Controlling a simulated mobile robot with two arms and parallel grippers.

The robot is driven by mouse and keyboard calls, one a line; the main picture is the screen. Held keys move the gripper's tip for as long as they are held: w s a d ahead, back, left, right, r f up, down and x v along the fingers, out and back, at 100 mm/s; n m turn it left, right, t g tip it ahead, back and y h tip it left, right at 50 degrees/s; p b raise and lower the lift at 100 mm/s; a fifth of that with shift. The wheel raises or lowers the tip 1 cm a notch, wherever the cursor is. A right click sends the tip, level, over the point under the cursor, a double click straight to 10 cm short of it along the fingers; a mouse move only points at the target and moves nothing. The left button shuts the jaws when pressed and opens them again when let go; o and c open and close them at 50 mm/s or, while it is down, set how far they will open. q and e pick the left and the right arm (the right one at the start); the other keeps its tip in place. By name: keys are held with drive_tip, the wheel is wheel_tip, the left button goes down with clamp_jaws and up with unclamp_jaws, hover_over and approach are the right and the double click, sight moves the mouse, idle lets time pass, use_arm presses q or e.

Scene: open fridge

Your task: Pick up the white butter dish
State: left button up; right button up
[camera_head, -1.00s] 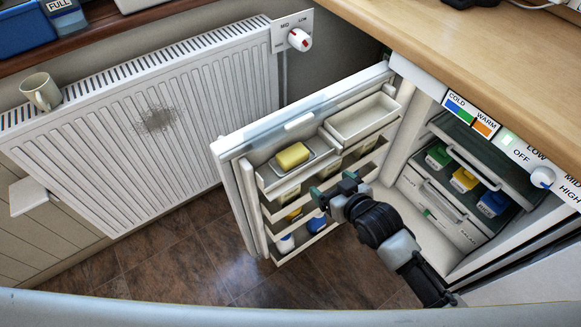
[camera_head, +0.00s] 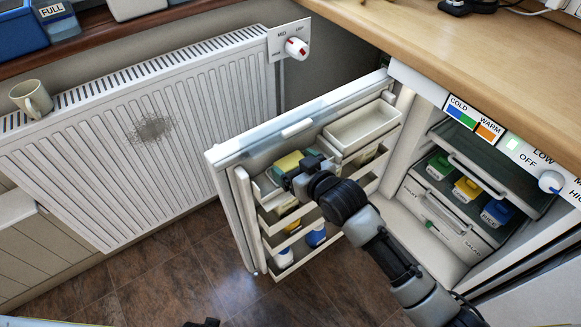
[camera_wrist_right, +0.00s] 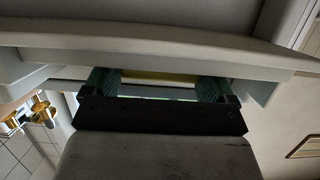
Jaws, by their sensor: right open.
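The butter dish is on the top left shelf (camera_head: 262,193) of the open fridge door. Its yellow butter block (camera_head: 288,160) shows, but my gripper hides much of the pale dish. My right gripper (camera_head: 293,172) is open at the dish, coming from the lower right. In the right wrist view the two green fingers (camera_wrist_right: 157,88) are apart, with a yellow strip of the butter (camera_wrist_right: 160,75) beyond and between them. I cannot tell whether the fingers touch the dish. My left gripper is not clearly in view.
An empty door bin (camera_head: 362,128) is right of the dish. Lower door shelves hold bottles (camera_head: 316,236). Coloured tubs (camera_head: 466,187) stand inside the fridge (camera_head: 420,232). A radiator (camera_head: 150,150) is behind the door at left; a wooden worktop (camera_head: 480,60) overhangs the fridge.

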drive_tip(key=shift+w+a+f, duration=0.2)
drive_tip(key=shift+w+a, duration=0.1)
drive_tip(key=shift+w, duration=0.1)
use_arm(q)
drive_tip(key=shift+w+r, duration=0.2)
drive_tip(key=shift+r, duration=0.1)
use_arm(e)
drive_tip(key=c, duration=0.7)
drive_tip(key=shift+r, duration=0.1)
